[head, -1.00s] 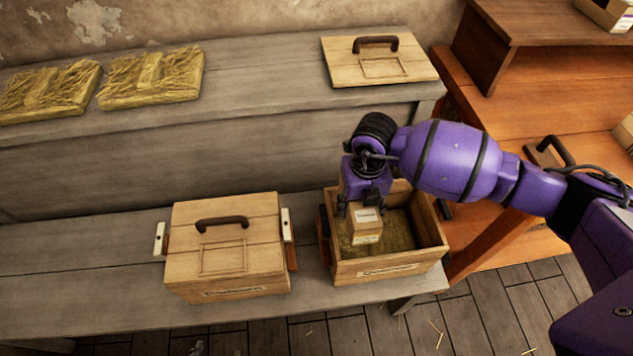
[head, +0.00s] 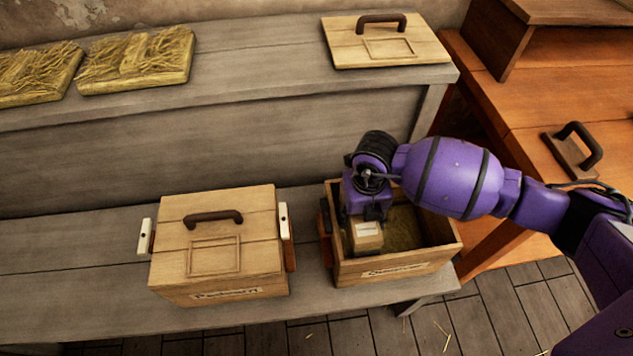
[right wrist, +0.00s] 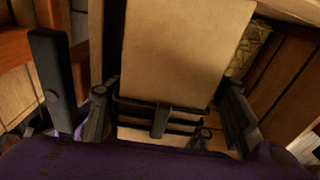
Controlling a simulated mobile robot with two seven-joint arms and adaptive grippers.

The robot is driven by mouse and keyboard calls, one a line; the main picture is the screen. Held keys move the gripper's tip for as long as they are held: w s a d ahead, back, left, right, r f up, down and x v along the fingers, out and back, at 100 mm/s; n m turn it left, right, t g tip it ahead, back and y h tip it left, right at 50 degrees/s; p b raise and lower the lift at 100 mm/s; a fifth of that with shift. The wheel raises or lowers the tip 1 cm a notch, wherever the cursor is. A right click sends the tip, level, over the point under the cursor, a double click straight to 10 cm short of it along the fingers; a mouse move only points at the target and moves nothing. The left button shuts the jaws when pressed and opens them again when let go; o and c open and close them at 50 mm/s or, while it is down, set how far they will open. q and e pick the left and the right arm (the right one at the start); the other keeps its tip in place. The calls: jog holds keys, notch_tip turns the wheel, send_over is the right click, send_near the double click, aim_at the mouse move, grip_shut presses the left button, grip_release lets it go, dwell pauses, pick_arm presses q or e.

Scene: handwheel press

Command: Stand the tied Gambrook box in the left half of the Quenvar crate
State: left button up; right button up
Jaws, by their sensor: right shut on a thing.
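The small cardboard Gambrook box (head: 367,237) with a pale label is held upright in my right gripper (head: 366,212). It sits low inside the left half of the open wooden crate (head: 395,268), whose front label is too blurred to read surely. I cannot tell whether the box touches the crate's straw-like bedding. In the right wrist view the box's brown face (right wrist: 185,50) fills the middle, between the fingers (right wrist: 168,112), with dark bands across its near end. My left gripper is out of view.
A lidded crate (head: 215,285) stands left of the open one on the grey bench. A loose wooden lid (head: 425,54) and straw pads (head: 140,62) lie on the upper ledge. The right half of the open crate (head: 408,228) holds only bedding. An orange table stands at right.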

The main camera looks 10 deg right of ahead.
notch_tip(320, 180, down, 5)
jog(key=b, duration=0.3)
jog(key=shift+r, duration=0.15)
notch_tip(320, 180, down, 3)
jog(key=b, duration=0.2)
jog(key=shift+b, duration=0.35)
jog(key=shift+f+b, duration=0.3)
jog(key=shift+f, duration=0.45)
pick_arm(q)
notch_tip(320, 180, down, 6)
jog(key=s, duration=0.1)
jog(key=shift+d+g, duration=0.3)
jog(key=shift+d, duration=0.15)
pick_arm(e)
jog(key=shift+f, duration=0.25)
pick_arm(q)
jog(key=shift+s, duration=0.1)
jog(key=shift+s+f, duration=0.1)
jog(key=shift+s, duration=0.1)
pick_arm(e)
jog(key=shift+f, duration=0.15)
jog(key=o, duration=1.3)
jog(key=shift+c, duration=0.2)
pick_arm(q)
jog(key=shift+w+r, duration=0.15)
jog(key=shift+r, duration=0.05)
